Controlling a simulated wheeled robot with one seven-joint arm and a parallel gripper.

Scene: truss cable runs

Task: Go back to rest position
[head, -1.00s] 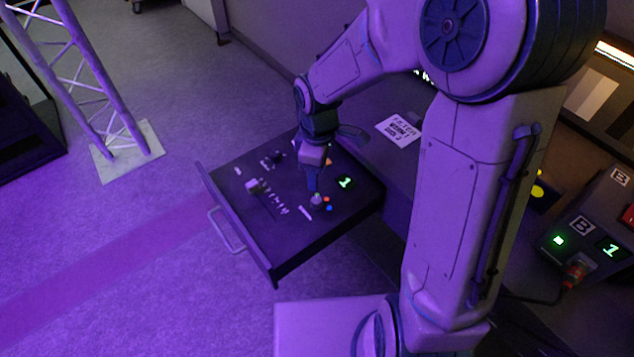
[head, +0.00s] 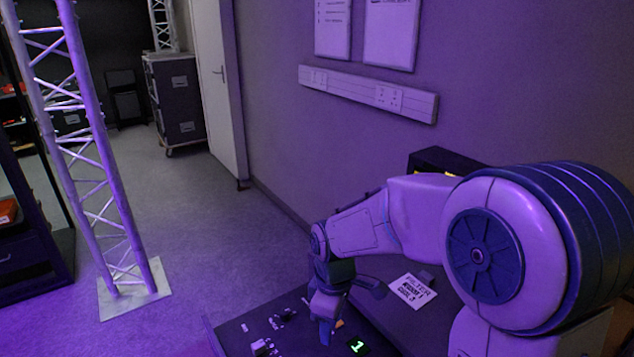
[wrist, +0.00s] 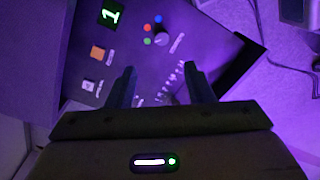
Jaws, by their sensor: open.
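That display also shows in the head view (head: 358,346). The drawer's front part is cut off there.
A metal truss (head: 95,150) stands on a base plate (head: 135,295) at the left. A paper labelled FILTER (head: 412,291) lies right of my gripper. A wall rail (head: 367,93) hangs above. A dark case (head: 175,105) stands far back. Open floor (head: 220,215) lies between.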

